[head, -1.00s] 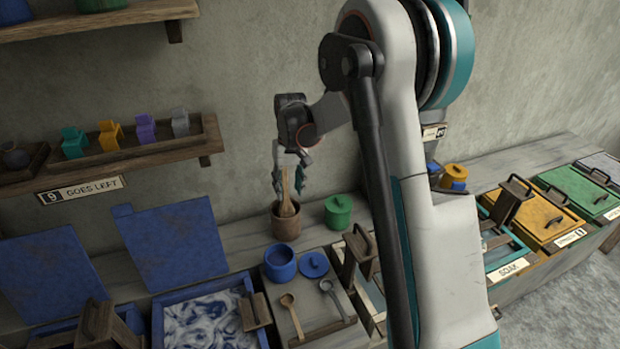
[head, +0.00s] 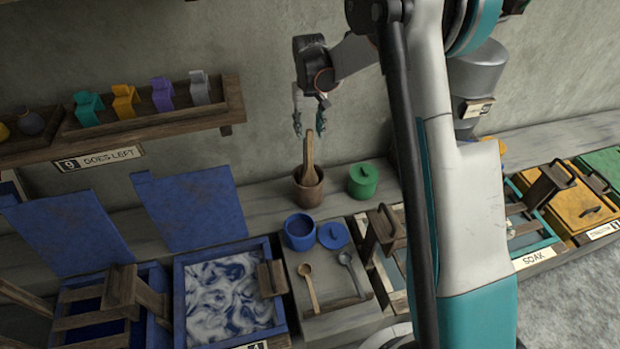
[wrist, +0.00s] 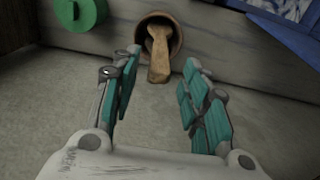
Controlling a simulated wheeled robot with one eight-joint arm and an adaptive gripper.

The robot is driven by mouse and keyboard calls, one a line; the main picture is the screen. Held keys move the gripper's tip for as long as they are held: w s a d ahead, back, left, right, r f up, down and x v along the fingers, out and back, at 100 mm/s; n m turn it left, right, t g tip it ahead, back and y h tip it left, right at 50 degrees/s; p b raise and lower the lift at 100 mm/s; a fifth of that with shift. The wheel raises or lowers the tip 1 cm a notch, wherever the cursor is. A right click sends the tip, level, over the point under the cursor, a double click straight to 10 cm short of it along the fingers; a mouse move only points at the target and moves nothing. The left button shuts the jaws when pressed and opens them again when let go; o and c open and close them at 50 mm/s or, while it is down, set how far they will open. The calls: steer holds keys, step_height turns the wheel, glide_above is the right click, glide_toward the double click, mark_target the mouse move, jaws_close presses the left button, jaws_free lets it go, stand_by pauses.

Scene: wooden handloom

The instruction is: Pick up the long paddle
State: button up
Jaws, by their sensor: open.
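The long paddle (head: 309,152) is a light wooden piece standing nearly upright in a round brown pot (head: 309,192) on the back ledge. In the wrist view the paddle (wrist: 159,58) leans out of the pot's mouth (wrist: 144,28) toward me. My gripper (head: 310,132) hangs above the pot, with its fingertips around the height of the paddle's top in the head view. In the wrist view my gripper (wrist: 158,80) is open and empty. The paddle's end shows between and beyond the teal fingers, apparently untouched. The paddle's lower part is hidden inside the pot.
A green lidded jar (head: 362,182) stands right of the pot. A blue pot (head: 299,232), its lid (head: 333,236) and two spoons (head: 308,285) are in front. A wall shelf (head: 150,118) with several coloured pieces is at left. A raised blue panel (head: 195,210) stands left of the pot.

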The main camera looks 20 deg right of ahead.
steer(key=shift+f, duration=2.8)
steer(key=shift+s, duration=0.1)
jaws_close()
